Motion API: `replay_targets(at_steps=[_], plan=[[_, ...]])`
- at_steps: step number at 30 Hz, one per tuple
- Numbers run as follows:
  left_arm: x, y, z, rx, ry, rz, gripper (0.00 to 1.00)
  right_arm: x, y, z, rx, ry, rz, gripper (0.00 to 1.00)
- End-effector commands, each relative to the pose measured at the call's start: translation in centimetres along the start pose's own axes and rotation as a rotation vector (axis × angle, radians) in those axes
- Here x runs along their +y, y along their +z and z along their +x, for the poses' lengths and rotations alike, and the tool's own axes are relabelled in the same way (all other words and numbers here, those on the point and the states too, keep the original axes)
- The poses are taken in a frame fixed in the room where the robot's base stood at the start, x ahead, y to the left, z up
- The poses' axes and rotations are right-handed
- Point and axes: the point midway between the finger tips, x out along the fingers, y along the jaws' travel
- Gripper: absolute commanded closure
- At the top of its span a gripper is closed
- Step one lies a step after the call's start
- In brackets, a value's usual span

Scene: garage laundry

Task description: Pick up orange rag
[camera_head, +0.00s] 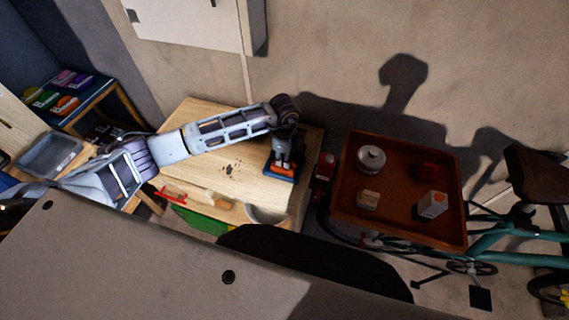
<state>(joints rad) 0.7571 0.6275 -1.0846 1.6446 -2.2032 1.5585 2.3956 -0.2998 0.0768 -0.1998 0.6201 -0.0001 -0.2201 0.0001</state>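My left gripper (284,158) points down over a small blue tray (295,179) at the right end of the wooden table. Small orange patches (283,166) show at its fingertips, above the tray. I cannot tell whether they are the orange rag or part of the gripper, nor whether the fingers are closed. Another orange item (66,104) lies among purple, red and green ones on a blue-topped stand at the far left. My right gripper is not in view.
The wooden table (215,175) carries dark specks; a bowl (266,214) and a red-handled item (172,197) are at its front. On the right, a brown tray (395,205) holds a pot, a block, a carton and a dark red item. A teal bicycle (500,235) stands beyond it.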

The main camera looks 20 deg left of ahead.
Motion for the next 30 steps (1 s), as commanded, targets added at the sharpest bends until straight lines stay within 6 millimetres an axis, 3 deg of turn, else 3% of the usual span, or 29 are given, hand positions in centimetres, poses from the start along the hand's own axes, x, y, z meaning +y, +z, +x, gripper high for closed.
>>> replay_targets(at_steps=[9, 15, 30], plan=[[0.00, -0.02, -0.02, 0.000, 0.000, 0.000, 0.75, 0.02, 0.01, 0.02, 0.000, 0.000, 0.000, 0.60], [-0.01, -0.02, -0.03, 0.000, 0.000, 0.000, 1.00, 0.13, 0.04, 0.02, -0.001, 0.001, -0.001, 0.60], [0.09, -0.03, -0.28, 0.001, -0.002, 0.001, 1.00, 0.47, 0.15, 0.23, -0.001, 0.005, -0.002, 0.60]])
